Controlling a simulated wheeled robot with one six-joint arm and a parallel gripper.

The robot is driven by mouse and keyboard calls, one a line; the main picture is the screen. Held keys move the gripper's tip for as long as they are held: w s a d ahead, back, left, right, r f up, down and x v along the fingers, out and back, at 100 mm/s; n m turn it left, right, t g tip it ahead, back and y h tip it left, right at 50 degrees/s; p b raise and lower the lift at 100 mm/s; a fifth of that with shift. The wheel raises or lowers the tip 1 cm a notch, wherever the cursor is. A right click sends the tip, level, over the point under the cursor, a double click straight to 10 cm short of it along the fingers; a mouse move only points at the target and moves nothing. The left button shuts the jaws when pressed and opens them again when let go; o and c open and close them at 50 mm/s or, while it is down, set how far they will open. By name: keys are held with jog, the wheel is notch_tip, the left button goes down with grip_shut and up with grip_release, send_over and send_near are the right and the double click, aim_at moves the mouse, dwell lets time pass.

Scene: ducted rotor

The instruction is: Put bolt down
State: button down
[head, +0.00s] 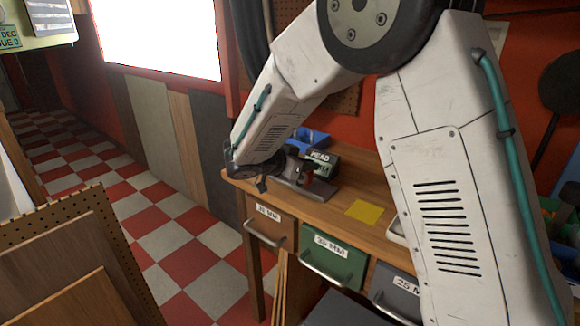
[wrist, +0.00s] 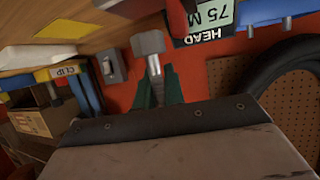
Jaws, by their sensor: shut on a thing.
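In the wrist view my gripper (wrist: 159,88) has its two green fingers closed on a grey bolt (wrist: 149,45). The bolt's blocky head points away from the fingers, and part of its shank shows between them. The bolt appears clear of the wooden bench top (wrist: 130,12), which lies along the upper edge of this tilted view. In the head view my arm reaches down to the left end of the bench (head: 378,245). The bolt cannot be made out there.
A sign reading HEAD (head: 321,157) stands by a blue bin (head: 308,136) at the bench's back. A yellow square (head: 366,212) lies on the bench, with bare wood around it. Labelled drawers (head: 333,258) are below. A blue-and-yellow CLIP rack (wrist: 70,72) shows in the wrist view.

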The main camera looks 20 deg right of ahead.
jog(key=w, duration=0.6)
jog(key=w+f, duration=0.1)
jog(key=w, duration=0.3)
jog(key=shift+a, duration=0.15)
jog(key=shift+f, duration=1.75)
jog(key=shift+f, duration=0.1)
jog(key=c, duration=1.5)
grip_release()
